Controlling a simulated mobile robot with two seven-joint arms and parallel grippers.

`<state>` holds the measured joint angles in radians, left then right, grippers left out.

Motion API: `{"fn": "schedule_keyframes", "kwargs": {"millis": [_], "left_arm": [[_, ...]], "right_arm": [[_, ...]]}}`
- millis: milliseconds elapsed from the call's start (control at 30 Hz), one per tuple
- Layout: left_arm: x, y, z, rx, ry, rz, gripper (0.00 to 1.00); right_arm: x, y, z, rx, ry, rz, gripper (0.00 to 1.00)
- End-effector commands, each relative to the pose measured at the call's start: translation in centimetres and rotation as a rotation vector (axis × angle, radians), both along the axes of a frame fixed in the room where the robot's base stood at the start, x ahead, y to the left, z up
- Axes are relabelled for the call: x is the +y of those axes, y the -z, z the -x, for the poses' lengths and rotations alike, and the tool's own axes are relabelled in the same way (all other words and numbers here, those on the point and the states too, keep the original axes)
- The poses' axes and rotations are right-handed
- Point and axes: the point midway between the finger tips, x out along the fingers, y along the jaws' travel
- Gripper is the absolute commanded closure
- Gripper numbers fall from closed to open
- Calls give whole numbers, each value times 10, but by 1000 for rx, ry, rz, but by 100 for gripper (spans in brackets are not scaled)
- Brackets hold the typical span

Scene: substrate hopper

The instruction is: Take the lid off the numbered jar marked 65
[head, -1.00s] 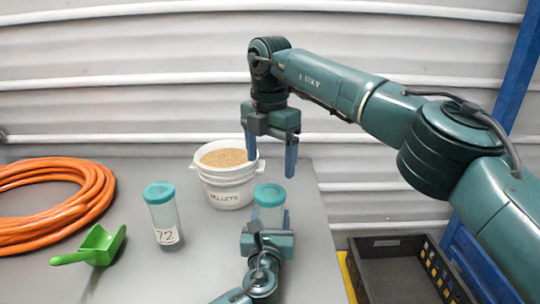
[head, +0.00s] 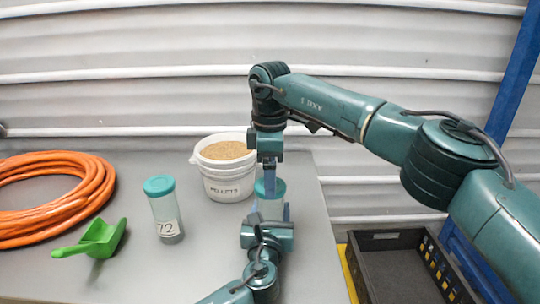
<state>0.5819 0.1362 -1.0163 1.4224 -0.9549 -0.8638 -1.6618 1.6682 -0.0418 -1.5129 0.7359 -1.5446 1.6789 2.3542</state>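A clear jar (head: 271,207) with a teal lid (head: 277,186) stands near the right edge of the table; its front and any number are hidden. My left gripper (head: 270,212) is low in front, its fingers along the jar's sides, apparently closed on its body. My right gripper (head: 269,188) points down at this lid from above. It is seen edge-on, its near finger overlapping the lid, so I cannot tell its opening or whether it touches. Another teal-lidded jar (head: 163,208), labelled 72, stands upright to the left.
A white bucket of pellets (head: 228,184) stands close behind and left of the jar at my grippers. A green scoop (head: 96,240) and a coiled orange hose (head: 95,205) lie at left. A black crate (head: 385,237) is beyond the table's right edge.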

Motion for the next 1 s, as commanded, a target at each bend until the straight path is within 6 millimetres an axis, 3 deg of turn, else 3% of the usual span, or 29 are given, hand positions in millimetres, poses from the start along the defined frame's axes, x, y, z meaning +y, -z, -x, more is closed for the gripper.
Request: {"fn": "schedule_keyframes", "kwargs": {"millis": [200,533,1000], "left_arm": [[0,1,0,1,0,-1,100],[0,1,0,1,0,-1,100],[0,1,0,1,0,-1,100]], "right_arm": [[-1,22,0,1,1,1,20],[0,25,0,-1,0,0,20],[0,25,0,-1,-1,0,58]]}}
